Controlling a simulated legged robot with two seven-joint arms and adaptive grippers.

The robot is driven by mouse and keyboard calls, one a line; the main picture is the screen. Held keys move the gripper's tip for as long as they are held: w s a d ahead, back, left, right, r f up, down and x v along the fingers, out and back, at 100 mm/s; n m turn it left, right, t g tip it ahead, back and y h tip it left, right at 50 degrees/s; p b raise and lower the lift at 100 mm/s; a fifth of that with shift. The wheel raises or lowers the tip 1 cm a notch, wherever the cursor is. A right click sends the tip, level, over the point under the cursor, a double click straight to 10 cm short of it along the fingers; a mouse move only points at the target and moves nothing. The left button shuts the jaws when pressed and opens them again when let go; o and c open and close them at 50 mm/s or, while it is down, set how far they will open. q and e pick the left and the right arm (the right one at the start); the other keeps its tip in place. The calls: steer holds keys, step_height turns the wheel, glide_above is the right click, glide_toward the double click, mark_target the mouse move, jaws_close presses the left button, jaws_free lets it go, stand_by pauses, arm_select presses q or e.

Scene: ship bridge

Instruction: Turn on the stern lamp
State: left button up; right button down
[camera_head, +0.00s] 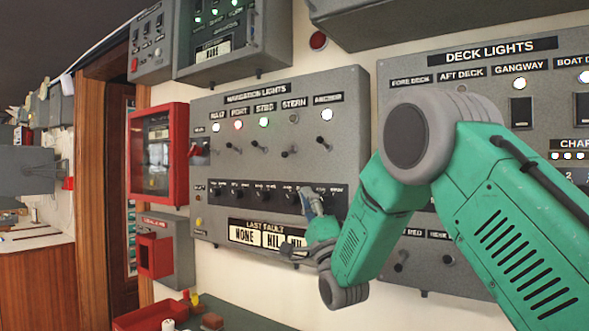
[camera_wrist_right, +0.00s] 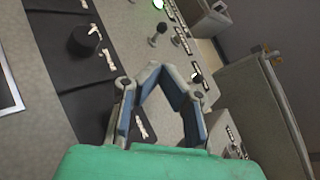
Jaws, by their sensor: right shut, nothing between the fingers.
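The grey navigation lights panel (camera_head: 225,170) hangs on the wall. The stern lamp (camera_head: 294,117), under the STERN label, looks dark. The mast, port, starboard and anchor lamps are lit. The stern toggle switch (camera_head: 289,151) sits below its lamp. My right gripper (camera_head: 308,196) is in front of the panel's lower black strip, below the stern toggle. In the right wrist view the gripper (camera_wrist_right: 142,80) is shut and empty. My left gripper is not in view.
A red-framed cabinet (camera_head: 160,180) stands left of the panel, with a red box (camera_head: 152,255) below. The deck lights panel (camera_head: 395,73) is to the right, partly hidden by my right arm. A red tray (camera_head: 150,316) is at the bottom. Black knobs (camera_wrist_right: 85,40) line the dark strip.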

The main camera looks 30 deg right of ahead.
mark_target(289, 152)
steer(key=p+x, duration=0.2)
steer(key=x, duration=0.7)
steer(key=shift+d+r+p, duration=0.1)
steer(key=shift+r+p, duration=0.15)
steer(key=shift+p, duration=0.1)
steer(key=shift+w+r, duration=0.15)
steer(key=shift+w, duration=0.05)
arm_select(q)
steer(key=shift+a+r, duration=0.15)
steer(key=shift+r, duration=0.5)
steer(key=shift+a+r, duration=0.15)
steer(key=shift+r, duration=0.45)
arm_select(e)
steer(key=shift+w+a, duration=0.25)
steer(key=shift+a, duration=0.05)
